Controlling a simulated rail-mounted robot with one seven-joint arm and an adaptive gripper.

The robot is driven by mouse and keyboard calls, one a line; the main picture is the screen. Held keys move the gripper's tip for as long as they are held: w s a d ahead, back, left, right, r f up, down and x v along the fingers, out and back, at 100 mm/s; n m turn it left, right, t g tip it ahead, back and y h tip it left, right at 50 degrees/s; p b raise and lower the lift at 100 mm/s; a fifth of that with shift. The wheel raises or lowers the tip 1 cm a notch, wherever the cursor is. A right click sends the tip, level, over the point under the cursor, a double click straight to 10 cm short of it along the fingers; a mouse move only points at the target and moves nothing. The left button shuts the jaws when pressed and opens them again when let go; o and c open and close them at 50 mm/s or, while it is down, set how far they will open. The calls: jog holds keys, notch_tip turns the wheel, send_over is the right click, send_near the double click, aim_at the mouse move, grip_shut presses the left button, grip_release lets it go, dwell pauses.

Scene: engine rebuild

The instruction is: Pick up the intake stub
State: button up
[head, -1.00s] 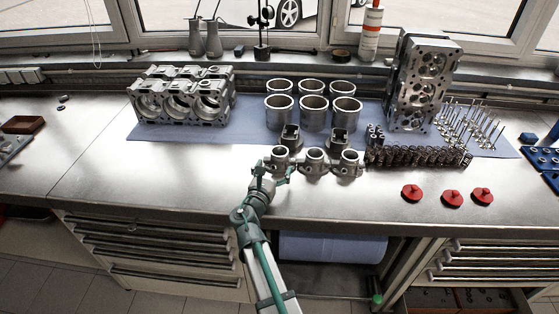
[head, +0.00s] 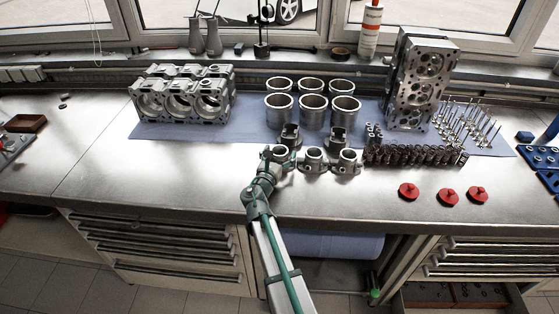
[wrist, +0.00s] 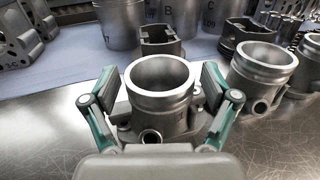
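Three grey metal intake stubs stand in a row at the front of the bench. The leftmost intake stub (head: 281,150) is the one at my gripper (head: 277,158). In the wrist view this stub (wrist: 160,100) stands upright, with a round open bore and a small side port facing me. My gripper (wrist: 160,78) is open, with one green-backed finger on each side of the stub. A narrow gap shows between each finger and the stub's flange. The middle stub (head: 313,159) and the right stub (head: 347,161) stand to the right.
Two pistons (head: 290,136) (head: 336,138) stand close behind the stubs, with cylinder liners (head: 312,108) beyond. A row of springs (head: 415,155) lies to the right, and red caps (head: 448,196) lie in front. The bench (head: 160,185) left of my gripper is clear.

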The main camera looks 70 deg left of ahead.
jog(key=c, duration=1.1)
jog(key=shift+c, duration=0.8)
jog(key=shift+r, duration=0.15)
